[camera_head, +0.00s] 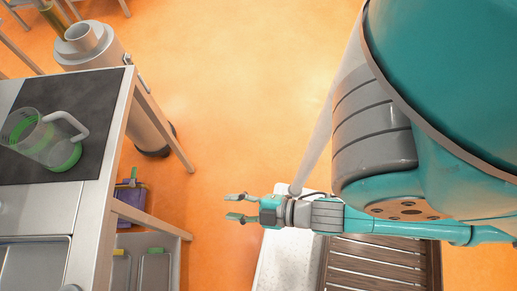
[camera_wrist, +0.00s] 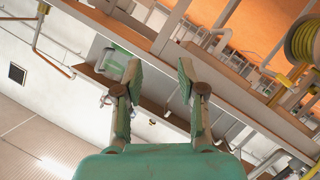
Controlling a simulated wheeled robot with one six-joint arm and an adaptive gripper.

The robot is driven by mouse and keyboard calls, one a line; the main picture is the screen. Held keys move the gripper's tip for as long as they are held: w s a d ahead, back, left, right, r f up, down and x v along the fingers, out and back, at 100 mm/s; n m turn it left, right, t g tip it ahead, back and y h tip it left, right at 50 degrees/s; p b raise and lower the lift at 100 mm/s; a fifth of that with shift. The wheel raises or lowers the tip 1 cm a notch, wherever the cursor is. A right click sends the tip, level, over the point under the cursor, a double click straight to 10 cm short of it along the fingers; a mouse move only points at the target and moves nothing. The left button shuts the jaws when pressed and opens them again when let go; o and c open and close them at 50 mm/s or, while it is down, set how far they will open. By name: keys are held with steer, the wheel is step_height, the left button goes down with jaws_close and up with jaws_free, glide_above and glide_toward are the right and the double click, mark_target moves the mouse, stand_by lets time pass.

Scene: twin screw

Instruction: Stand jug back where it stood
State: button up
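The jug (camera_head: 46,140) is clear with a green base and a pale handle. In the head view it stands, apparently upright, on a dark panel (camera_head: 90,110) on top of the metal counter at the left. My gripper (camera_head: 236,207) is open and empty, over the floor to the right of the counter and well apart from the jug. In the wrist view my gripper (camera_wrist: 160,75) also shows spread fingers with nothing between them.
The metal counter (camera_head: 115,140) has a sink basin (camera_head: 35,265) at the front left. A tall grey cylinder (camera_head: 95,55) stands behind it. A purple item (camera_head: 130,198) and trays (camera_head: 155,270) sit low beside the counter. The orange floor (camera_head: 230,100) between is clear.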

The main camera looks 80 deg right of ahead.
steer(key=s+d+r+m, duration=0.1)
steer(key=s+r+m, duration=0.3)
steer(key=s+m, duration=0.2)
steer(key=shift+s+m+h, duration=0.2)
steer(key=shift+m+h, duration=0.2)
steer(key=shift+m, duration=0.5)
stand_by(0.3)
